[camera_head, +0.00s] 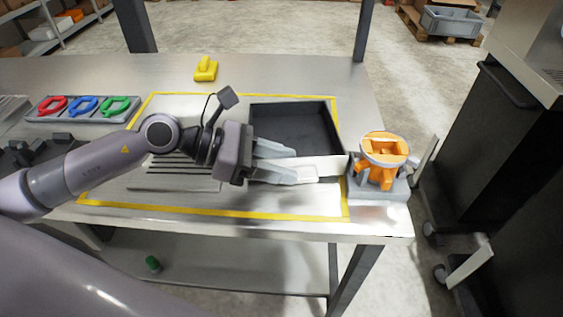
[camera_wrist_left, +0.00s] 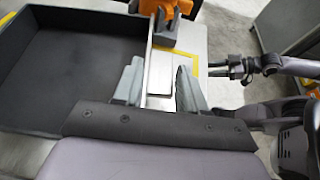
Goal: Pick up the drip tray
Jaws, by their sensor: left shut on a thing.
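The drip tray is a black, shallow, open box (camera_head: 292,122) on the table inside the yellow outline. Its empty dark inside fills the left of the left wrist view (camera_wrist_left: 75,65). My left gripper (camera_head: 305,170) reaches in from the left over the tray's near side. In the left wrist view its two grey fingers (camera_wrist_left: 158,88) stand on either side of a thin pale wall along the tray's edge, and are shut on it. The fingers hide part of this near wall. I cannot tell whether the tray is clear of the table.
An orange-and-grey device (camera_head: 384,158) stands close to the tray's right end. A yellow object (camera_head: 206,68) lies behind the outline. A holder with red, blue and green rings (camera_head: 84,106) is at the left. A slotted plate (camera_head: 175,170) lies left of the tray.

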